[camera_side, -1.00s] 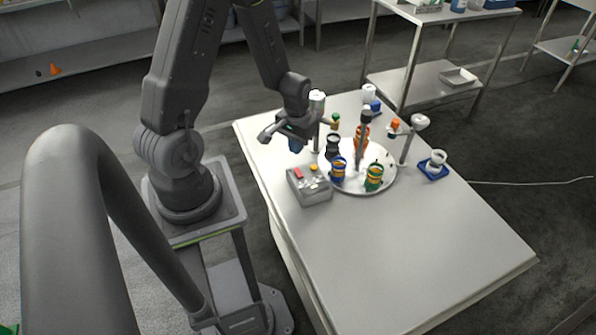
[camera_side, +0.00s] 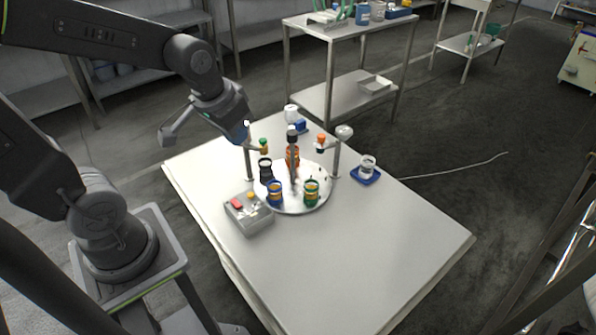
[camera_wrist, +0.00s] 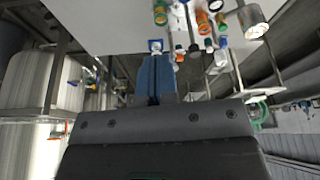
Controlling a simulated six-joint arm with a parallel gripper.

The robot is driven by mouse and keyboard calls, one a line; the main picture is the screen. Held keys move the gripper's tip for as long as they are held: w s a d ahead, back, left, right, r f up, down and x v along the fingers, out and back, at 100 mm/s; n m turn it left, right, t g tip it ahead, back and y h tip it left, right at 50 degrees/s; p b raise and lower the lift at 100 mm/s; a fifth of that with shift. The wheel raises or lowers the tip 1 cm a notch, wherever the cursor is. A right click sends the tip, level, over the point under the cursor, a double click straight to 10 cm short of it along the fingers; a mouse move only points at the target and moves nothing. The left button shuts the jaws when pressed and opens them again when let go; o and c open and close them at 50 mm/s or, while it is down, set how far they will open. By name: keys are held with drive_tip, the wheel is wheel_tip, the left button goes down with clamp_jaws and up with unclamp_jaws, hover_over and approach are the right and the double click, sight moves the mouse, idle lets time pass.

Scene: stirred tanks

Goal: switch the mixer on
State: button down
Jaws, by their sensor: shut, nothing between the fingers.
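A grey control box (camera_side: 250,218) with a red button (camera_side: 237,203) and a smaller orange-yellow button (camera_side: 251,195) stands near the table's left edge. Behind it is a round metal plate (camera_side: 323,181) with a central post (camera_side: 293,137) and several coloured vessels, including a blue one (camera_side: 275,194), a green one (camera_side: 311,193) and a dark one (camera_side: 266,170). My gripper (camera_side: 244,135) is raised behind the control box in the side view, apart from it. In the wrist view its blue fingers (camera_wrist: 155,47) are together and hold nothing. I cannot tell whether the mixer is running.
Posts with heads, one orange (camera_side: 321,138) and one white (camera_side: 344,132), rise around the plate. A clear cup (camera_side: 367,164) stands on a blue dish at the right. The front of the white table (camera_side: 370,255) is clear. Metal shelves stand behind.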

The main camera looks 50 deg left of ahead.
drive_tip(key=s+d+r+m+t, duration=0.1)
drive_tip(key=s+d+r, duration=0.3)
drive_tip(key=s+r, duration=0.2)
drive_tip(key=shift+s+d+m+t+h, duration=0.2)
drive_tip(key=shift+d+m+t+h, duration=0.1)
drive_tip(key=shift+m+t, duration=0.1)
drive_tip(key=w+a+f+n+g+y, duration=0.1)
drive_tip(key=w+a+f+n, duration=0.3)
drive_tip(key=f+n, duration=0.5)
drive_tip(key=w+a+f+n+g+y, duration=0.2)
drive_tip(key=w+a+f+n+g, duration=0.2)
drive_tip(key=a+f+n, duration=0.3)
wheel_tip(320, 180, down, 4)
drive_tip(key=shift+w+a+f+n+g, duration=0.2)
drive_tip(key=shift+n+g, duration=0.1)
drive_tip(key=shift+n, duration=0.7)
drive_tip(key=shift+f, duration=0.1)
